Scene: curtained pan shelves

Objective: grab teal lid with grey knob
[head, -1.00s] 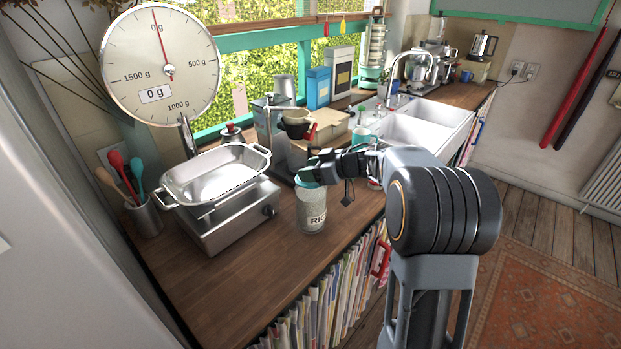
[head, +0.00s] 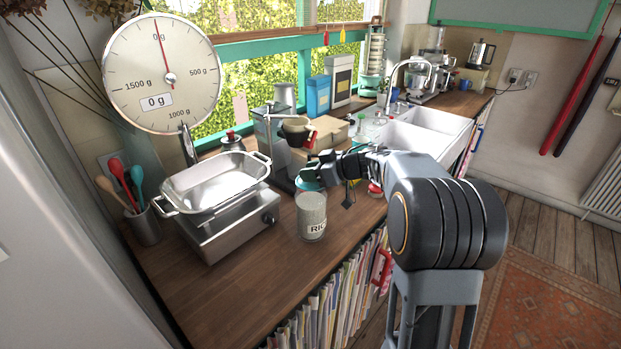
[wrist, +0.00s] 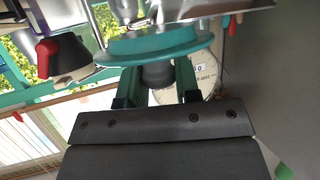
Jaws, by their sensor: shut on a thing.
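The teal lid (head: 307,182) is at the mouth of the clear RICE jar (head: 311,214), which stands upright on the wooden counter. I cannot tell whether the lid rests on the rim or is just above it. My gripper (head: 322,173) reaches in from the right at lid height. In the wrist view, the teal lid (wrist: 160,46) lies just beyond my fingertips. Its grey knob (wrist: 157,75) sits between the two fingers of my gripper (wrist: 158,83), which is shut on it. In the head view the knob is mostly hidden by the gripper.
A steel pan (head: 215,180) sits on the scale base (head: 230,225) left of the jar, below a large dial (head: 160,75). A coffee stand (head: 268,140) and boxes (head: 330,133) are behind. Bare counter (head: 225,290) lies in front.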

